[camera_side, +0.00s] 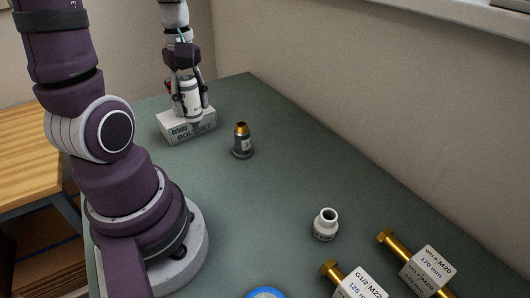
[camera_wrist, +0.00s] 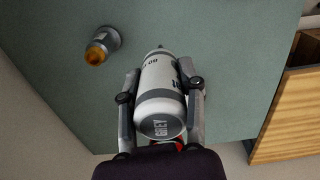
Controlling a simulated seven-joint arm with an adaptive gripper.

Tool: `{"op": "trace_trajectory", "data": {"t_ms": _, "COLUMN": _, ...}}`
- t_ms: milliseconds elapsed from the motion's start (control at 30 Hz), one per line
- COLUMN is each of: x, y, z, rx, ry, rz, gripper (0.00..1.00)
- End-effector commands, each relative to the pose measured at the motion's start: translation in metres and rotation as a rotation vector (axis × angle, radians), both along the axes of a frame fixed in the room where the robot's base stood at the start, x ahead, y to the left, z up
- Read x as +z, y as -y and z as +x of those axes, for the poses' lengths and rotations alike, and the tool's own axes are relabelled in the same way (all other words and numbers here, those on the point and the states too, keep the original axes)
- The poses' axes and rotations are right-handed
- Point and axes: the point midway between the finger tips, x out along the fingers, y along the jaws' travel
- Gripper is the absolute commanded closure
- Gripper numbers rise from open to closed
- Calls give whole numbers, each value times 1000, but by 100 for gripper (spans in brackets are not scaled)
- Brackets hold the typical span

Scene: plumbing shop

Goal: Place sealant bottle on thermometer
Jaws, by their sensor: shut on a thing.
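My gripper (camera_side: 189,110) is shut on a white bottle (camera_side: 188,88) with a grey band, which I take as the sealant bottle. The thermometer is not clear to me. A blue-rimmed round thing (camera_side: 265,293), cut off by the bottom edge in the side view, could be its dial.
A grey fitting with a brass top (camera_side: 242,141) stands right of the box; it also shows in the wrist view (camera_wrist: 102,46). A white ring-topped part (camera_side: 326,224) and two labelled brass parts (camera_side: 427,270) (camera_side: 358,284) lie nearer. The table middle (camera_side: 250,200) is clear. A wall runs along the right.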

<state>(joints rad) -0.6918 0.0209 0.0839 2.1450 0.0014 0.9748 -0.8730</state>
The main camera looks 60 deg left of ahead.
Motion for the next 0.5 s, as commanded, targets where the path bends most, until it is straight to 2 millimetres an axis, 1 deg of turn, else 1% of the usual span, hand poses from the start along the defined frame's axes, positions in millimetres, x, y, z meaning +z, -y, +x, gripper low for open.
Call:
{"op": "trace_trajectory", "data": {"t_ms": 33, "x": 6, "y": 1, "z": 2, "rx": -15, "ry": 4, "rz": 3, "gripper": 100}}
{"op": "trace_trajectory", "data": {"t_ms": 133, "x": 13, "y": 11, "z": 10, "rx": -122, "ry": 1, "rz": 0, "gripper": 100}}
{"op": "trace_trajectory", "data": {"t_ms": 167, "x": 13, "y": 17, "z": 15, "rx": -178, "ry": 0, "rz": 0, "gripper": 100}}
{"op": "trace_trajectory", "data": {"t_ms": 267, "x": 14, "y": 41, "z": 31, "rx": -422, "ry": -1, "rz": -1, "gripper": 100}}
{"op": "trace_trajectory", "data": {"t_ms": 300, "x": 14, "y": 53, "z": 38, "rx": -537, "ry": -2, "rz": -1, "gripper": 100}}
{"op": "trace_trajectory", "data": {"t_ms": 367, "x": 14, "y": 73, "z": 46, "rx": -713, "ry": -2, "rz": -1, "gripper": 100}}
{"op": "trace_trajectory", "data": {"t_ms": 400, "x": 15, "y": 87, "z": 51, "rx": -836, "ry": -1, "rz": 0, "gripper": 100}}
{"op": "trace_trajectory", "data": {"t_ms": 467, "x": 15, "y": 109, "z": 56, "rx": -1029, "ry": -1, "rz": 0, "gripper": 100}}
{"op": "trace_trajectory", "data": {"t_ms": 500, "x": 16, "y": 125, "z": 58, "rx": -1160, "ry": -2, "rz": 0, "gripper": 100}}
